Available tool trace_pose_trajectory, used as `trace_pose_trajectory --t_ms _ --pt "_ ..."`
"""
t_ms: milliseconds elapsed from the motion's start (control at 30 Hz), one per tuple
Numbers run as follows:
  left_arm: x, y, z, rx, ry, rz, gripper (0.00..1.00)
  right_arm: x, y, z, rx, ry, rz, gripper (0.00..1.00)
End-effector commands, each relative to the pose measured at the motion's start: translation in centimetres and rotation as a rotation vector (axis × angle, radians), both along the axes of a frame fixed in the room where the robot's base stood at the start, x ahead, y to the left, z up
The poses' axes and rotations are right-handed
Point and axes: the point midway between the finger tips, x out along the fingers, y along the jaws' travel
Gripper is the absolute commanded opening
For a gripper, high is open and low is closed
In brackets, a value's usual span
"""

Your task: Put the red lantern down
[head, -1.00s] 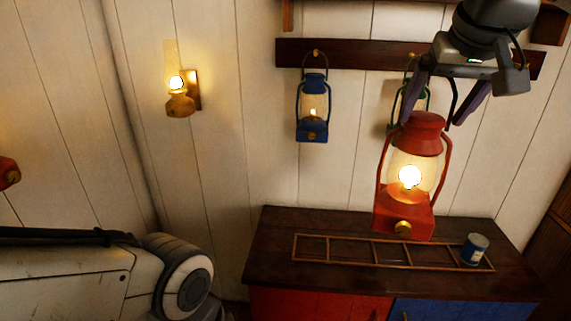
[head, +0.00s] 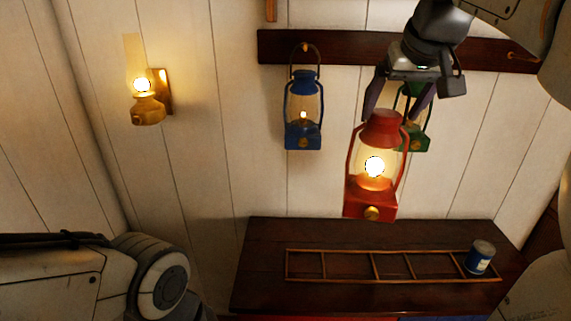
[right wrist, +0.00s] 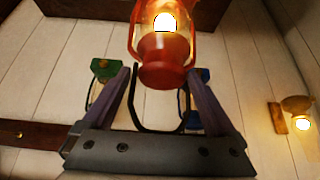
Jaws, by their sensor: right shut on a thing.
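The red lantern (head: 378,128) is lit and hangs roughly upright in the air in the head view, above the dark wooden counter top (head: 260,235). My right gripper (head: 398,110) is above it, shut on the lantern; the exact grip on its handle is partly hidden. In the right wrist view the red lantern (right wrist: 165,62) shows just beyond the fingers of my right gripper (right wrist: 160,85), with a dark wire handle loop between them. My left gripper is out of view; only part of my left arm shows at the lower left of the head view.
A blue lantern (head: 303,85) and a green lantern (head: 415,140) hang from the dark peg rail (head: 350,52). A lit wall lamp (head: 147,110) is at left. On the counter lie a thin wooden divider frame (head: 345,280) and a blue can (head: 481,257) at its right end.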

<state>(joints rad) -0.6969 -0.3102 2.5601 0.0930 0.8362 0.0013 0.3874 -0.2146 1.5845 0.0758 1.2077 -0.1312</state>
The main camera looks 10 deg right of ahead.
Motion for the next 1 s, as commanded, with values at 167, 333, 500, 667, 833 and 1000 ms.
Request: trace_pose_trajectory --t_ms 167,333,500,667,833,1000 --pt "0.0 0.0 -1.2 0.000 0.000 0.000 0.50 3.8 -0.9 -4.5 0.006 -0.001 0.049 0.00" --pt "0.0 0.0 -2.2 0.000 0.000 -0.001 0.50 7.3 -1.5 -9.1 0.010 -0.003 0.093 0.00" --pt "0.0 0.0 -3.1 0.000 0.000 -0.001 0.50 10.2 -2.1 -14.0 0.010 -0.006 0.128 0.00" --pt "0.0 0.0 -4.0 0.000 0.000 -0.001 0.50 12.5 -2.7 -18.7 0.009 -0.006 0.153 0.00" --pt "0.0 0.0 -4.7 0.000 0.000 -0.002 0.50 14.2 -3.2 -22.8 0.003 -0.007 0.168 0.00" --pt "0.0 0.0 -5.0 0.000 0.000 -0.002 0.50 15.0 -3.5 -25.3 -0.005 -0.007 0.175 0.00"
